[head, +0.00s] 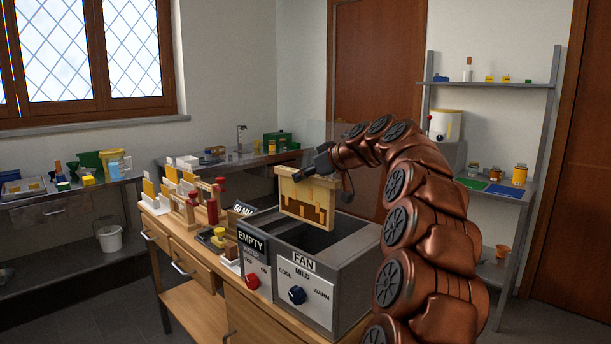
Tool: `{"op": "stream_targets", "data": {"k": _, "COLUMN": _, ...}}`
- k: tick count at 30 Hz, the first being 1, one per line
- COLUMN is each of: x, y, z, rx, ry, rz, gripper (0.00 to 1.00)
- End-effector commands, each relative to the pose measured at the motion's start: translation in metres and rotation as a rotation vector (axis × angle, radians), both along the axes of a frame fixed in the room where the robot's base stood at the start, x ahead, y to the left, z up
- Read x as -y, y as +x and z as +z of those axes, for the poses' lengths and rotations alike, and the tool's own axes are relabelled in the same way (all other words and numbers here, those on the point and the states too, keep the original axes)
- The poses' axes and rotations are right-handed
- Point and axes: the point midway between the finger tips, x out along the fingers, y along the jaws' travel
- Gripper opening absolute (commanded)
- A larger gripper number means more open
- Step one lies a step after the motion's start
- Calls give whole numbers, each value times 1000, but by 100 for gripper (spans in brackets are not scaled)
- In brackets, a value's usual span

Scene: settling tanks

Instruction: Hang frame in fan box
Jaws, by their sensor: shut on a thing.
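A wooden frame (306,203) with a yellow and brown comb-like face hangs upright over the grey fan box (318,310). My gripper (308,171) is shut on the frame's top bar, near its middle or right part. The frame's lower edge is at or near the open top of the box; I cannot tell whether it touches or is inside.
Left of the fan box is a compartment labelled EMPTY with a red knob (252,281). Wooden racks (184,203) with red-handled items and a 60 MM sign (243,208) stand on the bench to the left. Shelves with jars (519,174) are at the right.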

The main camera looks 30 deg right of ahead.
Motion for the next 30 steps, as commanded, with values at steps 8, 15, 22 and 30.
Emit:
{"op": "stream_targets", "data": {"k": 8, "x": 0, "y": 0, "z": -5, "rx": 2, "ry": -1, "rz": 0, "gripper": 0}}
{"op": "stream_targets", "data": {"k": 15, "x": 0, "y": 0, "z": -10, "rx": 2, "ry": -1, "rz": 0, "gripper": 0}}
{"op": "stream_targets", "data": {"k": 22, "x": 0, "y": 0, "z": -14, "rx": 3, "ry": 0, "rz": -1, "gripper": 0}}
{"op": "stream_targets", "data": {"k": 30, "x": 0, "y": 0, "z": -19, "rx": 2, "ry": 0, "rz": -1, "gripper": 0}}
